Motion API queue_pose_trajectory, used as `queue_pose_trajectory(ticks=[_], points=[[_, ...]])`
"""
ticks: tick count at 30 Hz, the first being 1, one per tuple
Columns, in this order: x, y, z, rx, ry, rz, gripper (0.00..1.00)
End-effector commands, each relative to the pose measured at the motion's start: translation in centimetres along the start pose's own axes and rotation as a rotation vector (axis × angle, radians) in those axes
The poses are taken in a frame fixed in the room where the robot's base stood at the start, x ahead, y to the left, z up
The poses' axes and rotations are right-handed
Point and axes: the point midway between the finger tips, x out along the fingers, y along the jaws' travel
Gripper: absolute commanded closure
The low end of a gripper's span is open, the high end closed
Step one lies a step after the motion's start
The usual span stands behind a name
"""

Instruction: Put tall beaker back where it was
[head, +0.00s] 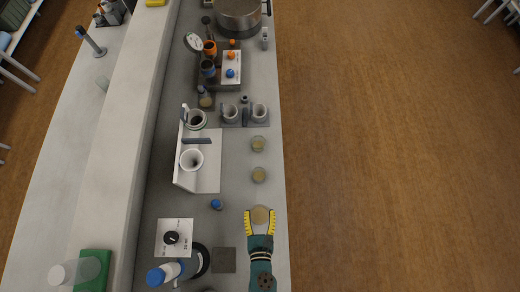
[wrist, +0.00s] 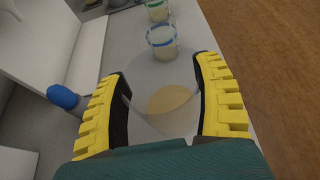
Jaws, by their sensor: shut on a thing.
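A clear beaker (head: 260,214) with tan contents, which I take to be the tall beaker, is between the yellow fingers of my gripper (head: 260,222), near the right edge of the grey bench. In the wrist view the fingers of my gripper (wrist: 163,85) close around the sides of the beaker (wrist: 168,72). Tan material (wrist: 170,101) shows in it. The beaker's base is hard to see, so I cannot tell whether it touches the bench.
Two beakers with tan contents stand ahead in a row: the nearer (head: 259,175) has a blue band (wrist: 162,43), the farther (head: 259,144) a green one. A blue-capped item (head: 216,204) is to the left. A dark square plate (head: 223,260) lies left of my wrist.

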Motion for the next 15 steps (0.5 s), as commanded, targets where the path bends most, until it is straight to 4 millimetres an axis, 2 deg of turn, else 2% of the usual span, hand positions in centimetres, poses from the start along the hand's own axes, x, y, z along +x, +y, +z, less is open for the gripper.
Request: queue_pose_trajectory(ticks=[8, 15], points=[[1.8, 0.0, -3.9, 0.002, -0.003, -0.001, 0.71], [1.7, 0.0, -3.7, 0.001, -0.002, 0.000, 0.71]])
